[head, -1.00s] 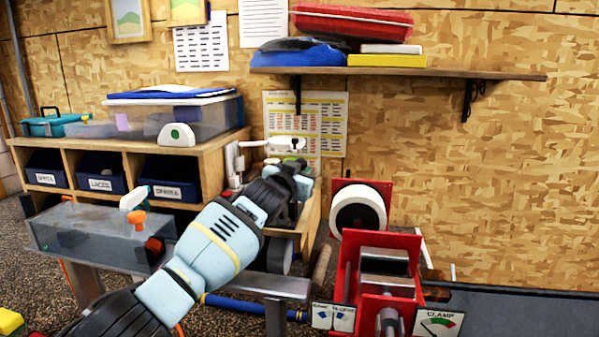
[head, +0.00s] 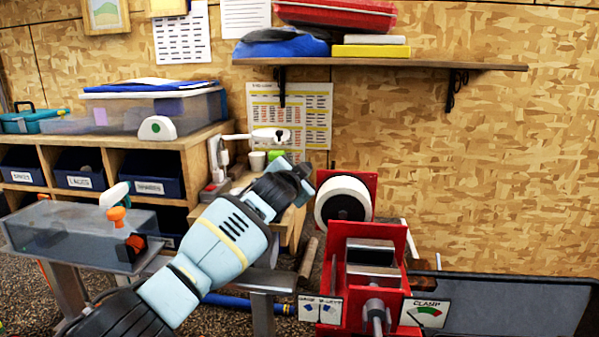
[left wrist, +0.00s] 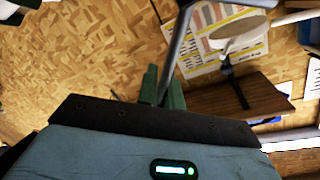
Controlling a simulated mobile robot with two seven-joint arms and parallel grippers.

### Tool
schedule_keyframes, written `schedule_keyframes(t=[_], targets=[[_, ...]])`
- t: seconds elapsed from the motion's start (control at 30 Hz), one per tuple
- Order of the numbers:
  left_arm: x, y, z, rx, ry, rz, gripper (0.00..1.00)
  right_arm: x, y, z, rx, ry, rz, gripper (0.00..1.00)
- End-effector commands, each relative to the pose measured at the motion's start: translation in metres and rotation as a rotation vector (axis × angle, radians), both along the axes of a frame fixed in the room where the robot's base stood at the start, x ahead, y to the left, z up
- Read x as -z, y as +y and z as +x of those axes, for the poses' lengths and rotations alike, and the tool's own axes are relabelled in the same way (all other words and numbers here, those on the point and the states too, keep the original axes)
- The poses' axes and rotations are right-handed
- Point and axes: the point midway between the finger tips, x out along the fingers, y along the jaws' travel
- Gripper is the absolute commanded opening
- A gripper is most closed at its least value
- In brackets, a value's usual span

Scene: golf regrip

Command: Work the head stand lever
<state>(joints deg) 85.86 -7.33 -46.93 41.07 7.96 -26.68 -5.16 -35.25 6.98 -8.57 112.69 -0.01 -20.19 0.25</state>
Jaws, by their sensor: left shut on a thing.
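My left gripper (head: 298,172) reaches in from the lower left, in front of the small bench and just left of a white roll. In the left wrist view its green fingers (left wrist: 163,82) are shut on a thin grey bar (left wrist: 183,38), which looks like the lever. The bar runs up and out of the top of that view. In the head view the gripper hides it. A red stand (head: 337,262) with a metal block and a sign reading CLAMP (head: 425,313) stands to the right, apart from the gripper. My right gripper is not in view.
A white roll on a red plate (head: 343,190) is close right of my left gripper. A white lamp arm (head: 250,136) hangs behind it. A clear box (head: 75,240) is on the left. A wall shelf (head: 400,65) is above. A dark tray (head: 510,300) lies right.

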Motion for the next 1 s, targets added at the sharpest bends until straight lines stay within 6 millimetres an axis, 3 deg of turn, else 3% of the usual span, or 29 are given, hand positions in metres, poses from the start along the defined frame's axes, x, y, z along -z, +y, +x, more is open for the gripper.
schedule_keyframes(t=[0.37,0.4,0.57,1.0], targets=[[-0.0018,-0.0016,-0.0007,0.003,-0.005,0.005,0.00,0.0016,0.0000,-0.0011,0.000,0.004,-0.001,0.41],[-0.0019,-0.0017,-0.0007,0.003,-0.005,0.004,0.10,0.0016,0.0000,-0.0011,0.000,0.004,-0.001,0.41],[-0.0014,-0.0015,-0.0006,0.003,-0.004,0.005,0.30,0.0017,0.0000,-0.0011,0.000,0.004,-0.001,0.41],[-0.0032,0.0015,-0.0060,0.002,-0.004,0.004,0.30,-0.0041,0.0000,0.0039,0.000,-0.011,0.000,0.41]])
